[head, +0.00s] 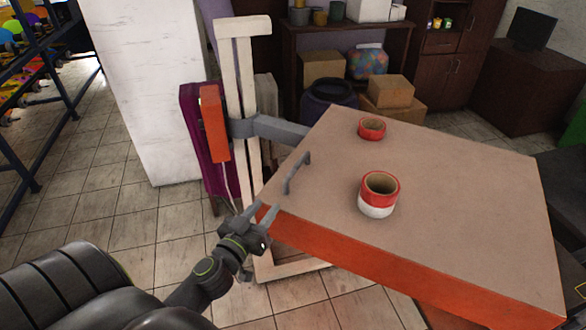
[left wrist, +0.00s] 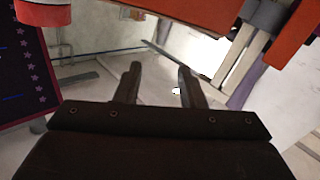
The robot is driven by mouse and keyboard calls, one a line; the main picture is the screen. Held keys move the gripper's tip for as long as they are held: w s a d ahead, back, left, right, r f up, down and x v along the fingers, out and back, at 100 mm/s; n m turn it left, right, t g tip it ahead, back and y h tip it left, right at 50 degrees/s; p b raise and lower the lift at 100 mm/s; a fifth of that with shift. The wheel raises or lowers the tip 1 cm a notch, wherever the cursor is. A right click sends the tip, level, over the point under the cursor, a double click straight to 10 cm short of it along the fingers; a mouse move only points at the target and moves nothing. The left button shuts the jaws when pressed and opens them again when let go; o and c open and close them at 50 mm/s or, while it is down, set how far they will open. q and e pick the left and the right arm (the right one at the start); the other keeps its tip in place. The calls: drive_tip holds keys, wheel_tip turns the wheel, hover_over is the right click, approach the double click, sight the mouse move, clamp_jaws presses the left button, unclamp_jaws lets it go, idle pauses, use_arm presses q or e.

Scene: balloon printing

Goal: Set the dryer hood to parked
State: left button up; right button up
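The dryer hood looks like the large flat slab with a brown top (head: 460,185) and orange sides. A grey bracket (head: 275,128) joins it to a pale upright stand (head: 233,70). A small grey handle (head: 297,172) sits on its left edge. My left gripper (head: 262,218) is by the hood's near left corner, below the handle; I cannot tell whether it touches the hood. In the left wrist view the left gripper's fingers (left wrist: 161,82) are apart with nothing between them. An orange surface (left wrist: 190,12) crosses above them. My right gripper is not in view.
An orange box (head: 214,122) hangs on the stand. A white pillar (head: 148,85) stands behind, with a shelf rack (head: 40,85) at left. Open tiled floor (head: 120,235) lies left of the stand.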

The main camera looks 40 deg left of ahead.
sight(287, 179)
use_arm(q)
drive_tip(key=w, duration=0.5)
drive_tip(key=w+a, duration=0.1)
drive_tip(key=w, duration=0.4)
drive_tip(key=w+a, duration=0.1)
drive_tip(key=w, duration=0.4)
drive_tip(key=shift+f, duration=0.1)
clamp_jaws()
